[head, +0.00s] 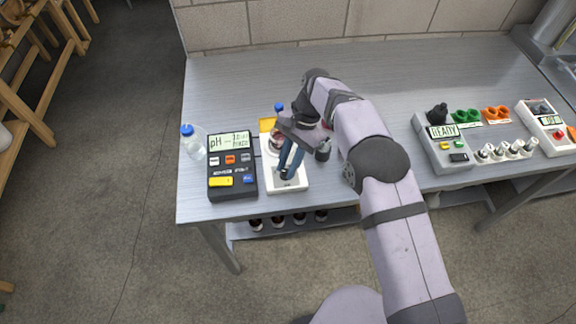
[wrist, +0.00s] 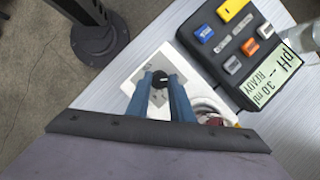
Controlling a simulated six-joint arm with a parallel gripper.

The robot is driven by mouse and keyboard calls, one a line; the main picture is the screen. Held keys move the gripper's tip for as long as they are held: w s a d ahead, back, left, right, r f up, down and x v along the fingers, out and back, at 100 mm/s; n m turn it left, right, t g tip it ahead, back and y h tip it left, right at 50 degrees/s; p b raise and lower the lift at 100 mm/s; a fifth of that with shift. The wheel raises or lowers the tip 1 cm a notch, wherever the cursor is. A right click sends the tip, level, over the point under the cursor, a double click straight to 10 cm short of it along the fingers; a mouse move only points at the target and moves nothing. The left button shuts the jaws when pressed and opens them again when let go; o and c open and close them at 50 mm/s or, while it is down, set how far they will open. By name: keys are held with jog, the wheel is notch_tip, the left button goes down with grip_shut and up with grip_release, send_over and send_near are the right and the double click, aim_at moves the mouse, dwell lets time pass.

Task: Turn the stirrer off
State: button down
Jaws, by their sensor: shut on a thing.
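The stirrer (head: 291,187) is a white box near the front edge of the bench, right beside the pH meter. It also shows in the wrist view (wrist: 132,85). A round black knob (wrist: 159,79) sits on its front panel. My gripper (wrist: 159,80) points down at the panel, with its blue fingers closed on the two sides of the knob. In the head view my gripper (head: 287,172) hides most of the knob. A glass vessel with something reddish (wrist: 214,117) is partly hidden behind my gripper. The knob's markings are not readable.
The dark pH meter (head: 231,165) stands just left of the stirrer, with a blue-capped bottle (head: 193,147) beyond it. Another blue cap (head: 279,107) shows behind the stirrer. A grey device reading READY (head: 440,145) stands farther right. The bench behind is mostly clear.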

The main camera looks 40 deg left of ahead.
jog(key=shift+r, duration=0.1)
jog(key=c, duration=1.6)
grip_release()
jog(key=shift+w, duration=0.1)
jog(key=shift+b+v, duration=0.85)
jog(key=shift+v, duration=2.75)
